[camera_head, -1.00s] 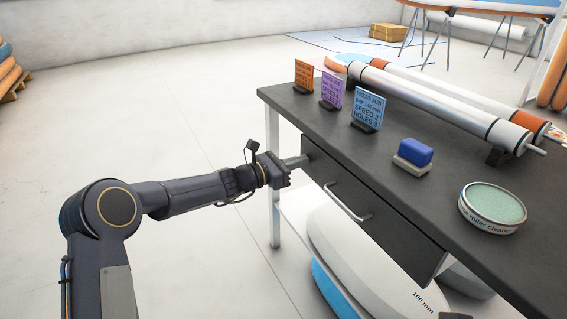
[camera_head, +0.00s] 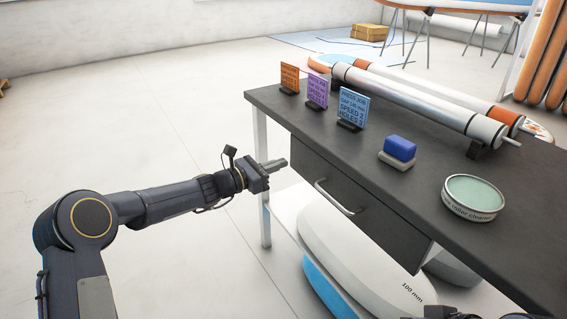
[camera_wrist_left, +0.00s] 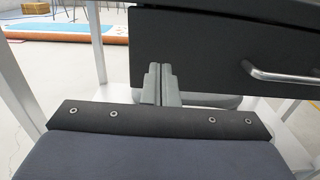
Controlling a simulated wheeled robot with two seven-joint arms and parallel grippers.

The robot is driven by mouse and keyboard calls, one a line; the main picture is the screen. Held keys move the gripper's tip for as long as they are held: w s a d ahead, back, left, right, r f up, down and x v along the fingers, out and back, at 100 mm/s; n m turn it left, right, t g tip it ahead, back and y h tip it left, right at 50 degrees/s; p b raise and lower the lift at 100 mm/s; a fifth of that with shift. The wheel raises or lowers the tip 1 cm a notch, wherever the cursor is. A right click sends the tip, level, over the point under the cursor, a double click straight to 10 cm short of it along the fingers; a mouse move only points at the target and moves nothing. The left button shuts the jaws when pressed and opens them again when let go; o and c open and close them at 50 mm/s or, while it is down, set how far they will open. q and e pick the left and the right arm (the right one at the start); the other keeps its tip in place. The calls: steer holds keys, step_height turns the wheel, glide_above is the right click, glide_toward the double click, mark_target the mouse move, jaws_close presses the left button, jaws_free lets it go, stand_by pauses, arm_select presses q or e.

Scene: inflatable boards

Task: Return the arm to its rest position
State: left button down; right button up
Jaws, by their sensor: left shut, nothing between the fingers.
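My left gripper (camera_head: 275,164) is shut and empty. In the head view its arm comes in from the left, and its fingertips point at the left end of the dark table (camera_head: 345,150), near the drawer (camera_head: 335,190). In the left wrist view the closed fingers (camera_wrist_left: 160,84) point forward, with the drawer front (camera_wrist_left: 225,50) and its metal handle (camera_wrist_left: 285,76) beyond and to the right. I cannot tell whether they touch the table. A small dark part at the bottom right edge of the head view may be my right arm; its gripper does not show.
On the table stand orange (camera_head: 290,76), purple (camera_head: 317,90) and blue (camera_head: 354,106) cards, a blue block (camera_head: 400,147), a round tin (camera_head: 473,195) and long rollers (camera_head: 420,100). White rounded boards (camera_head: 350,250) lie below.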

arm_select(q)
steer(key=p+v, duration=0.2)
steer(key=v, duration=0.7)
steer(key=s+a+r+m+g+y, duration=0.25)
steer(key=s+m, duration=0.35)
steer(key=s, duration=0.3)
steer(key=s+a+r+m+g+y, duration=0.1)
steer(key=s+r+m+g, duration=0.15)
steer(key=s+m, duration=0.55)
steer(key=s+a+f+m+t+y, duration=0.1)
steer(key=s+a+f+m+y, duration=0.2)
steer(key=s, duration=0.5)
steer(key=s+a+m+y, duration=0.3)
steer(key=s+a, duration=0.1)
steer(key=s, duration=0.3)
steer(key=s+a+f+m+t+y, duration=0.15)
steer(key=s+a, duration=0.25)
steer(key=s, duration=0.4)
step_height(320, 180, up, 26)
steer(key=p, duration=2.6)
steer(key=shift+m+g+y+p, duration=0.3)
steer(key=shift+m+g+y, duration=0.05)
steer(key=shift+g+y, duration=0.1)
arm_select(e)
step_height(320, 180, up, 29)
arm_select(q)
steer(key=shift+f, duration=0.15)
arm_select(e)
steer(key=shift+c, duration=0.2)
